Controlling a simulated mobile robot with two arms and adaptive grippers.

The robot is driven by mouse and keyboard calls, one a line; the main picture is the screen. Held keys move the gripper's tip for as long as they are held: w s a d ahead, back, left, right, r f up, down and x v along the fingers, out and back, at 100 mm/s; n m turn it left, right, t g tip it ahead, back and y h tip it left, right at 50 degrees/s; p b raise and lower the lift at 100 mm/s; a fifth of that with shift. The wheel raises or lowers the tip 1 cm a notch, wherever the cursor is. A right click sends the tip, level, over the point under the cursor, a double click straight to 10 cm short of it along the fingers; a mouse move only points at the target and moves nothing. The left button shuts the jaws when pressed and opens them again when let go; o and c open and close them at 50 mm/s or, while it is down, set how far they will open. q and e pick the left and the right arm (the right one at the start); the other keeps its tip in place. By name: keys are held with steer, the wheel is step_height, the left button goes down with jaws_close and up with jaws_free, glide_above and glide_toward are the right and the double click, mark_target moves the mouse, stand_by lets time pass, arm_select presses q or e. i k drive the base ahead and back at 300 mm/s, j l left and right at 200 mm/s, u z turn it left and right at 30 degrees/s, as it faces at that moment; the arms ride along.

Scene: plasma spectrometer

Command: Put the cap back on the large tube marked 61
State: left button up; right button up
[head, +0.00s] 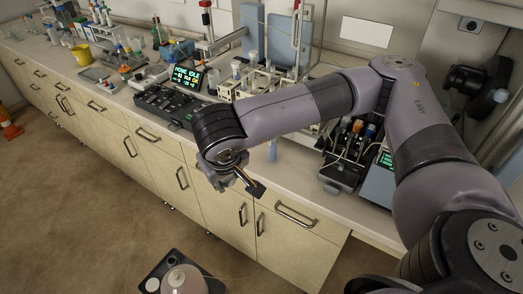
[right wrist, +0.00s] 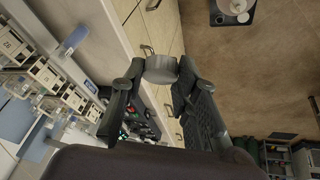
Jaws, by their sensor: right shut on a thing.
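My right gripper (head: 250,184) hangs in front of the counter edge, above the drawers. In the right wrist view its fingers (right wrist: 160,72) are shut on a round pale grey cap (right wrist: 161,69), held at the fingertips. A bluish cylinder (head: 272,150), perhaps a tube, shows at the counter's front edge, behind and to the right of the gripper. It also appears in the right wrist view (right wrist: 76,38), apart from the cap. No number 61 is readable on anything. My left gripper is out of view.
A rack with glassware (head: 262,80) stands on the counter behind my right arm. A black instrument with a lit screen (head: 187,76) is to the left. A yellow cup (head: 82,54) is far left.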

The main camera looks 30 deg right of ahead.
mark_target(272, 145)
steer(key=i+j, duration=0.2)
steer(key=j, duration=0.15)
steer(key=i+j, duration=0.15)
steer(key=j, duration=0.15)
steer(key=z, duration=2.7)
